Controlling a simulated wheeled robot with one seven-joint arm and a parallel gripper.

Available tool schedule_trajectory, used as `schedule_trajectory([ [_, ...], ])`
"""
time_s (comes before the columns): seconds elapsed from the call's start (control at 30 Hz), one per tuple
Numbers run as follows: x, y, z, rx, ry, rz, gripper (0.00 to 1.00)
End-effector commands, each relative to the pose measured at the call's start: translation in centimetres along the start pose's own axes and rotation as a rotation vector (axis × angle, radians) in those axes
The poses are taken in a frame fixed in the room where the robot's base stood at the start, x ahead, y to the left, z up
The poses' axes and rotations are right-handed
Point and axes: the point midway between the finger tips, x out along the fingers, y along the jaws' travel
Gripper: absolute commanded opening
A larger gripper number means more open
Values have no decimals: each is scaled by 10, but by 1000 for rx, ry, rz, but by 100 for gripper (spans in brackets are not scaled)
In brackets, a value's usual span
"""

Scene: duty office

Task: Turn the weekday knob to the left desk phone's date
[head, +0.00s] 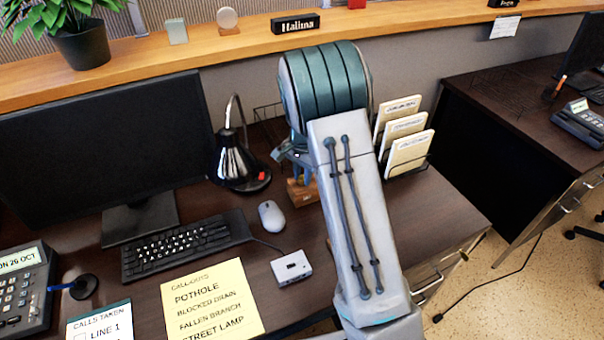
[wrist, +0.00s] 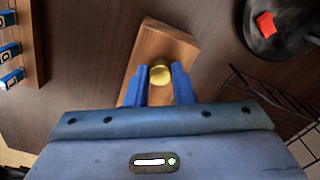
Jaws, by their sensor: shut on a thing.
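The left desk phone (head: 24,290) is at the lower left of the head view. Its screen (head: 22,260) reads "ON 26 OCT", with the start cut off by the picture edge. A small brass knob (wrist: 160,70) sits on a wooden block (wrist: 165,42) in the wrist view. My gripper (wrist: 160,80) is shut on this knob, with one blue finger on each side. In the head view the wooden block (head: 302,196) is mostly hidden behind my arm, and no weekday marking is readable in either view.
A black lamp (head: 233,155) with a red switch stands close left of the block. A wire rack with booklets (head: 408,152) is right of my arm. A mouse (head: 271,216), a keyboard (head: 187,244) and a small grey box (head: 291,267) lie in front. Another phone (head: 582,122) is on the right desk.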

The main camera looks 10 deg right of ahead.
Motion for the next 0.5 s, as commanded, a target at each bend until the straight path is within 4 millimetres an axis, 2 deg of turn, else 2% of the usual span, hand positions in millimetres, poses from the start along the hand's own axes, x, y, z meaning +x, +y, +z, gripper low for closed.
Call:
schedule_trajectory([
  [0.5,0,0,0,40,0,-1,0],
])
